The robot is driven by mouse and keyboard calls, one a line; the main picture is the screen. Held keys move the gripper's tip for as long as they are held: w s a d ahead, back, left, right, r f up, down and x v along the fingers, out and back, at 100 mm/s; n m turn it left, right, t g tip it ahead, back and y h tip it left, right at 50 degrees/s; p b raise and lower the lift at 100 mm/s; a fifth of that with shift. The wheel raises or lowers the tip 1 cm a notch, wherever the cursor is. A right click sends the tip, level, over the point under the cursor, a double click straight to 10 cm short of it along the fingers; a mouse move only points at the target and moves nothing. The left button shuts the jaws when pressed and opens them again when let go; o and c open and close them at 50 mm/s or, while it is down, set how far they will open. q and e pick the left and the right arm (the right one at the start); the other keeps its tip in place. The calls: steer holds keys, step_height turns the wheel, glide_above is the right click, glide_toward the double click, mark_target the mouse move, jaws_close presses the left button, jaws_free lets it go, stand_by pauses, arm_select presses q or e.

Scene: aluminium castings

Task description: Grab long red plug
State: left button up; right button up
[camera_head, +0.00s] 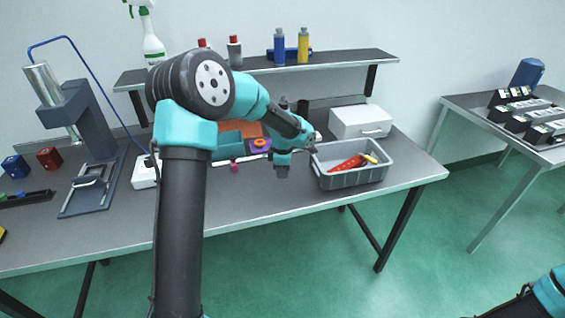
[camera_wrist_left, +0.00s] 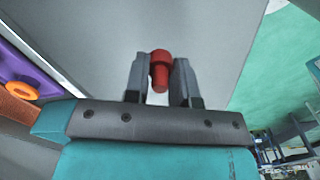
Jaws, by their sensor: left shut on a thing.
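A red plug (camera_wrist_left: 160,66) with a wide round head and a narrower stem sits between the two fingers of my left gripper (camera_wrist_left: 160,82) in the left wrist view. The fingers are shut on it. In the head view, the left gripper (camera_head: 240,160) points left above the workbench, and the plug (camera_head: 234,167) shows small and red at its fingertips. Whether the plug touches the bench is hard to tell. My right gripper is out of view; only part of the right arm shows in the bottom right corner.
A grey bin (camera_head: 352,179) holding red and yellow pieces stands right of the left gripper. A white box (camera_head: 360,122) stands farther back. The bench front (camera_head: 262,198) is clear.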

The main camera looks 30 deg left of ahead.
arm_select(q)
steer(key=s+d, duration=0.1)
steer(key=s, duration=0.1)
steer(key=s+d, duration=0.1)
steer(key=s, duration=0.1)
steer(key=s+d, duration=0.1)
steer(key=s, duration=0.1)
steer(key=shift+d+r, duration=0.3)
steer(key=shift+d, duration=0.05)
